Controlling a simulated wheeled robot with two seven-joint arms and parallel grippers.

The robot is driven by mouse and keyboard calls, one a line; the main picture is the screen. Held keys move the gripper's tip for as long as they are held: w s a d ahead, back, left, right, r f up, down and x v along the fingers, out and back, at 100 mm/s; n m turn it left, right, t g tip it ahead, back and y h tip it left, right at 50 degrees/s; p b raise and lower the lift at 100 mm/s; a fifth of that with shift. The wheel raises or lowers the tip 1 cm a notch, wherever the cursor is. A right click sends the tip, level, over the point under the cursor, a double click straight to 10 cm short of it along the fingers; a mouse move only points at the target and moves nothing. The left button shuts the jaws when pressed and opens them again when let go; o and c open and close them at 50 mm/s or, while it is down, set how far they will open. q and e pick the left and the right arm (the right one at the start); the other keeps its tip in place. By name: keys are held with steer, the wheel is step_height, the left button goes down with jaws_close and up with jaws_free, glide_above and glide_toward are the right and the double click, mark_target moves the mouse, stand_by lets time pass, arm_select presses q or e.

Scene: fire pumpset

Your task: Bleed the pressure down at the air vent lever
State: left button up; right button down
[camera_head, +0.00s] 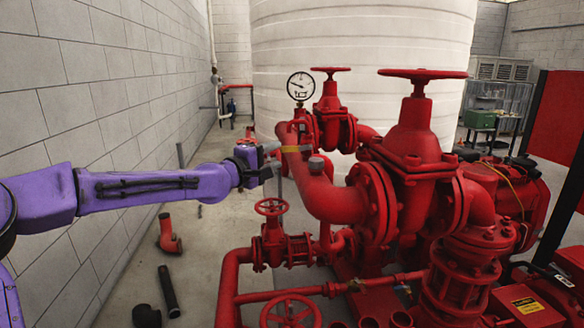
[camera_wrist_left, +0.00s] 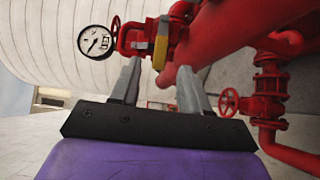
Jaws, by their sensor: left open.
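The air vent lever (camera_head: 290,149) is a small yellow handle on the red pipework, left of the large valves. In the left wrist view the yellow lever (camera_wrist_left: 161,46) shows just beyond and between the fingertips. My left gripper (camera_head: 272,158) reaches in from the left and is open, with its fingers just left of the lever. In the left wrist view the gripper's two grey fingers (camera_wrist_left: 160,70) are spread with nothing between them, and I see no contact with the lever. The pressure gauge (camera_head: 300,86) stands above; its face also shows in the left wrist view (camera_wrist_left: 96,41). My right gripper is out of view.
A thick red pipe (camera_head: 335,198) bends close to the right of my gripper. A small valve handwheel (camera_head: 271,207) lies below it. A grey block wall (camera_head: 80,90) runs along the left, and loose pipe pieces (camera_head: 168,290) lie on the floor.

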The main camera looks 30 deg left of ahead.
mark_target(289, 149)
arm_select(q)
steer(key=shift+w+d+r+p, duration=0.1)
steer(key=shift+w+d+p, duration=0.05)
steer(key=shift+w+p, duration=0.45)
steer(key=shift+w+d+p, duration=0.15)
steer(key=shift+w+p, duration=0.35)
steer(key=shift+p, duration=0.1)
steer(key=w+p, duration=0.1)
steer(key=w, duration=0.3)
steer(key=shift+w+d, duration=0.15)
steer(key=shift+w, duration=0.4)
steer(key=shift+w+d, duration=0.25)
steer(key=shift+w, duration=0.05)
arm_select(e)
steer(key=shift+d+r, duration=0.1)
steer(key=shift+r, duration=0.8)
arm_select(q)
steer(key=shift+a, duration=0.1)
jaws_close()
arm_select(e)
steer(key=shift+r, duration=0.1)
